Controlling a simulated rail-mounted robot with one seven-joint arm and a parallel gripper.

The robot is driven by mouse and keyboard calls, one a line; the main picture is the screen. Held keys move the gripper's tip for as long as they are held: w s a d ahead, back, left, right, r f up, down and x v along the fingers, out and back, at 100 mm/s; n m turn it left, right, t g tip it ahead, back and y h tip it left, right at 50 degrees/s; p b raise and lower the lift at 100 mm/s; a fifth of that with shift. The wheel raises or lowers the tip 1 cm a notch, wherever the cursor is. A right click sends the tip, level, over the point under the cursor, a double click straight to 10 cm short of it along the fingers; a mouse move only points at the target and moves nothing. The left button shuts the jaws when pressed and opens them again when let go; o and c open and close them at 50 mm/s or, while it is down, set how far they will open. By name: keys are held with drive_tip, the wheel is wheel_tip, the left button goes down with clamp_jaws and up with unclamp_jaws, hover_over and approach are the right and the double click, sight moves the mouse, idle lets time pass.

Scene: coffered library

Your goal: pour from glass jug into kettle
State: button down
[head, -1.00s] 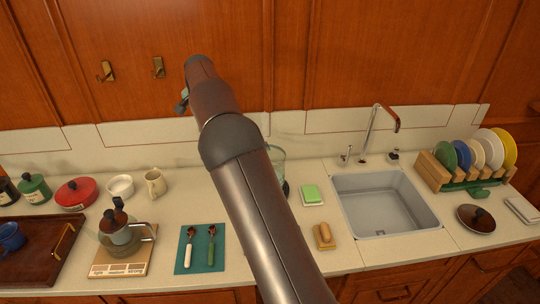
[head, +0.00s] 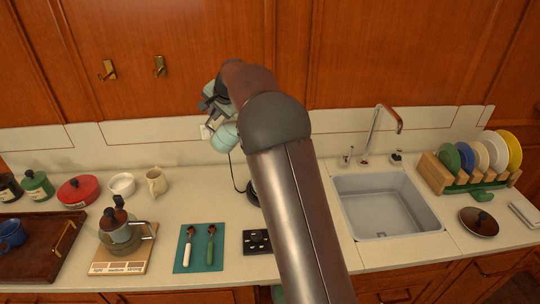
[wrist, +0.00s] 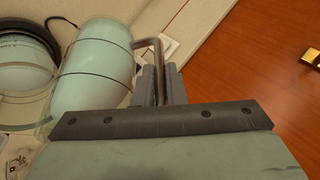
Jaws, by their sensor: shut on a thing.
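My gripper (wrist: 160,85) is shut on the metal handle of the glass jug (wrist: 95,65), which looks pale blue with thin dark lines around it. In the head view the jug (head: 224,137) hangs in the air before the backsplash and looks tilted; part of it is behind my arm. In the wrist view, a round glass vessel with a dark rim, apparently the kettle (wrist: 45,75), is close beside the jug at the left. In the head view only its dark base (head: 252,195) and cord show beside my arm. I cannot tell whether liquid is flowing.
A glass pot with a dark lid (head: 118,232) stands on a labelled board (head: 124,262) at the left. A teal mat (head: 200,248) with two spoons and a black slotted plate (head: 257,241) lie at the front. The sink (head: 385,205) and plate rack (head: 462,178) are to the right.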

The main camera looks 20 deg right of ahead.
drive_tip(key=shift+a, duration=0.2)
drive_tip(key=shift+d+r, duration=0.1)
drive_tip(key=shift+d, duration=0.2)
drive_tip(key=shift+a, duration=0.1)
drive_tip(key=shift+s+d+t+y, duration=0.15)
drive_tip(key=shift+d+t+y, duration=0.05)
drive_tip(key=shift+t+y, duration=0.2)
drive_tip(key=shift+s+d+r, duration=0.1)
drive_tip(key=shift+d+r, duration=0.05)
drive_tip(key=shift+d, duration=0.05)
